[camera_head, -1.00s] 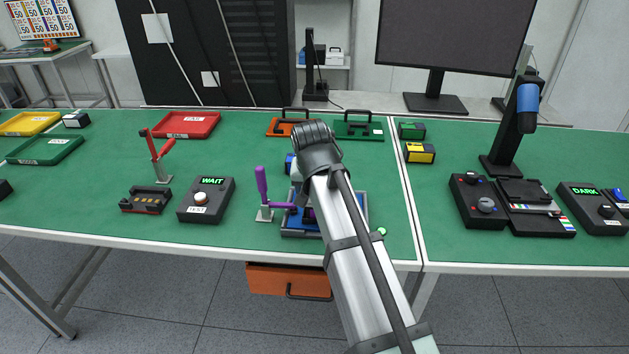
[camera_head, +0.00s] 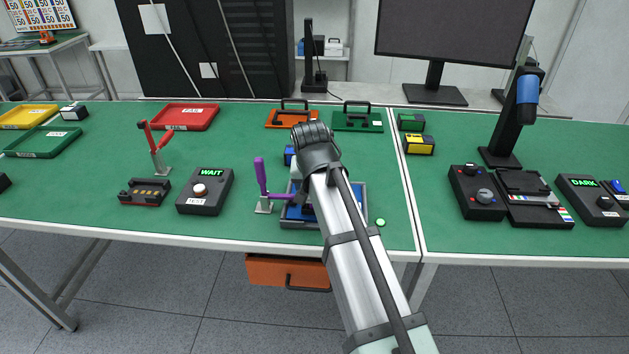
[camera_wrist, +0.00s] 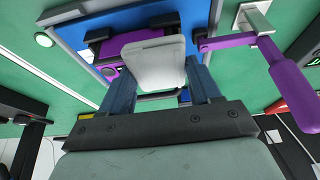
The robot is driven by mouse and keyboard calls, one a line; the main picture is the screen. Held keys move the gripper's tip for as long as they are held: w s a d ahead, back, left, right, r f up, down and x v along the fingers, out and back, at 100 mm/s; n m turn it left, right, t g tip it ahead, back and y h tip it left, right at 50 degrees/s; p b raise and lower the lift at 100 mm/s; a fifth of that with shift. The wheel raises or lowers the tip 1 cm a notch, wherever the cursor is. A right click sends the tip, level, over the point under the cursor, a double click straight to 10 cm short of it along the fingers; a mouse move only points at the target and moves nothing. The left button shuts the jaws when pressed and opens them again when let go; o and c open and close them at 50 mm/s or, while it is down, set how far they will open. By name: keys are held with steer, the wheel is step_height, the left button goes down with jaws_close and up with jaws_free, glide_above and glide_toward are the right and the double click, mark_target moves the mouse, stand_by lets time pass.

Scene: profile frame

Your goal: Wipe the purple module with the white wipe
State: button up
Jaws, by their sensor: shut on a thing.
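My gripper (camera_wrist: 158,70) is shut on the white wipe (camera_wrist: 153,62), a pale folded pad between its two dark blue fingers in the wrist view. The purple module (camera_wrist: 112,49) lies just beyond the wipe, in the blue bed of a grey-rimmed fixture (camera_wrist: 66,46). The wipe covers part of the module; I cannot tell whether they touch. In the head view, the fixture (camera_head: 363,205) is partly behind my arm, which hides the gripper's fingers and most of the module.
A purple toggle clamp (camera_head: 260,177) stands at the fixture's left, its handle upright; in the wrist view it (camera_wrist: 285,85) is close on the right. A round green button (camera_head: 380,222) lies right of the fixture. A black WAIT box (camera_head: 206,192) stands further left.

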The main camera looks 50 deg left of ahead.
steer(key=shift+s+d+r, duration=0.15)
steer(key=shift+s+d, duration=0.1)
steer(key=shift+d, duration=0.05)
steer(key=shift+r, duration=3.95)
